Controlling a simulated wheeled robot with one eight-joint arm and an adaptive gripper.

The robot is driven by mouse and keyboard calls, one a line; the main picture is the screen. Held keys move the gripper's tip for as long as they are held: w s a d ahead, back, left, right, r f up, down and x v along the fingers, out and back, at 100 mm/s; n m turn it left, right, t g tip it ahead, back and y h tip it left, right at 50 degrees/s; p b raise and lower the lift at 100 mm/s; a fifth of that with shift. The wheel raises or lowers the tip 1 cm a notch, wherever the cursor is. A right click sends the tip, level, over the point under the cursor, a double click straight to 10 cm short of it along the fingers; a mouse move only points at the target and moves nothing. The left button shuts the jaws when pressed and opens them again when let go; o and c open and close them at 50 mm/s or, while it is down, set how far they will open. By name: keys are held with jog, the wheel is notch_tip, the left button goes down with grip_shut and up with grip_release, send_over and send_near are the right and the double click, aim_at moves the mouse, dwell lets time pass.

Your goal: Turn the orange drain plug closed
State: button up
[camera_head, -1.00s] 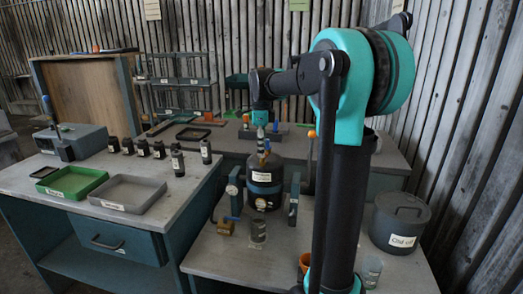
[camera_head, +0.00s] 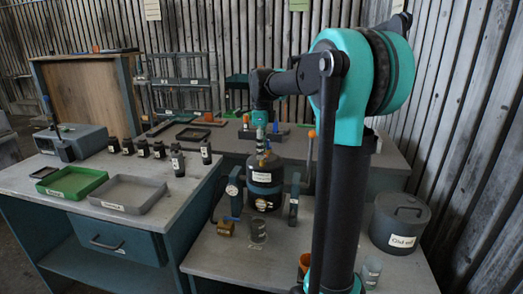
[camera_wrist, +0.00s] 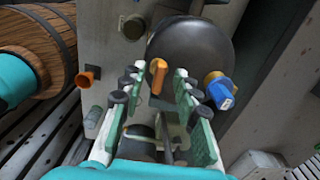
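The orange drain plug (camera_wrist: 158,76) shows in the wrist view as a narrow upright handle in front of a dark rounded vessel (camera_wrist: 195,45). My gripper (camera_wrist: 157,82) is open, with its pale green-backed fingers on either side of the plug. A gap shows on both sides, and I see no firm contact. In the head view, my arm reaches down over the dark labelled tank (camera_head: 264,189) on the bench. The fingertips and the plug are too small there to tell apart.
A blue-capped fitting (camera_wrist: 220,90) sits close to the right of my fingers. A small orange cup-like part (camera_wrist: 88,76) is at the left. In the head view, a gauge (camera_head: 233,187) and a brass fitting (camera_head: 226,227) stand beside the tank. A lidded grey pot (camera_head: 400,222) is at right.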

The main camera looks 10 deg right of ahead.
notch_tip(320, 180, up, 12)
dwell(0.6)
